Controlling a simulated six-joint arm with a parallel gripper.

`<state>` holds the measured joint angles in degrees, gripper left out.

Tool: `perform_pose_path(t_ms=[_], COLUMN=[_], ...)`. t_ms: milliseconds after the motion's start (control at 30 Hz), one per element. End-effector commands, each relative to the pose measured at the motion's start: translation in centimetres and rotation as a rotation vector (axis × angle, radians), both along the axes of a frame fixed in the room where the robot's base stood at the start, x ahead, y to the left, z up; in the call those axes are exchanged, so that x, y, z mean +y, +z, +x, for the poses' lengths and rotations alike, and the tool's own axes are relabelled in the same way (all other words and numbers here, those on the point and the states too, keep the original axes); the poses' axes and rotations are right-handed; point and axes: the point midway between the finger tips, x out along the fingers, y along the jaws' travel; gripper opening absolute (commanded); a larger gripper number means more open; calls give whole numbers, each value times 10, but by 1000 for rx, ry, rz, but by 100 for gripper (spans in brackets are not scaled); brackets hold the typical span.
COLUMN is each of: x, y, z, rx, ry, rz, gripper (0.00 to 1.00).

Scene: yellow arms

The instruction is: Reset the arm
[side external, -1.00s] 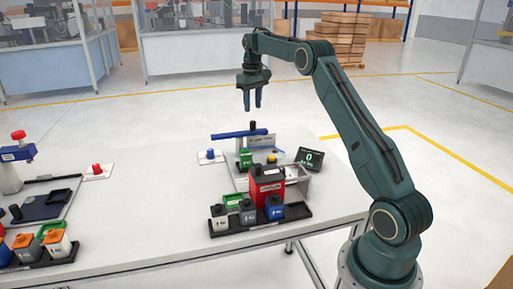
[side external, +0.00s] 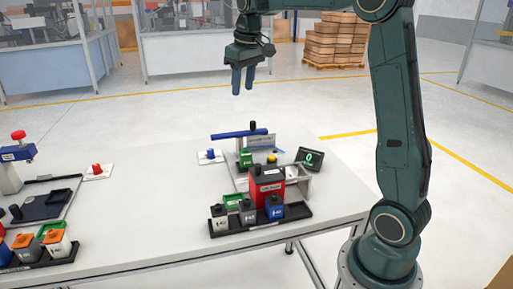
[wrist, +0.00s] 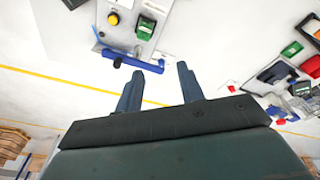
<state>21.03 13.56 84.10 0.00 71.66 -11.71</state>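My gripper (side external: 243,79) hangs in the air above the table's far edge, fingers pointing down. Its two blue fingers are apart with nothing between them; they also show parted in the wrist view (wrist: 157,88). The arm's upper link now stands nearly upright, with the forearm reaching left at the top of the picture. The gripper touches nothing. Below it is a station with a blue bar (side external: 239,134), a green block (side external: 246,158) and a display reading 0 (side external: 311,158).
A black tray (side external: 232,233) of small weights stands at the table's front, beside a large red block (side external: 267,186). A red button (side external: 97,169) sits on a white plate to the left. More stations fill the far left. The air around my gripper is clear.

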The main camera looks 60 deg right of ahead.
Motion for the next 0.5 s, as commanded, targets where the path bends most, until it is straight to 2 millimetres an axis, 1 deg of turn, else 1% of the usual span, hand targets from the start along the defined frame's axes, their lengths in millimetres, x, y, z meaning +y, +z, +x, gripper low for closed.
perform_pose_path(t_ms=[33,200,333,500], x=[12,44,67,93], y=[5,15,19,18], z=[-9,-40,-65,-100], rx=[-13,-53,-85,-125], ry=[10,31,48,71], rz=[-4,-10,-14,-17], gripper=[38,38,38,38])
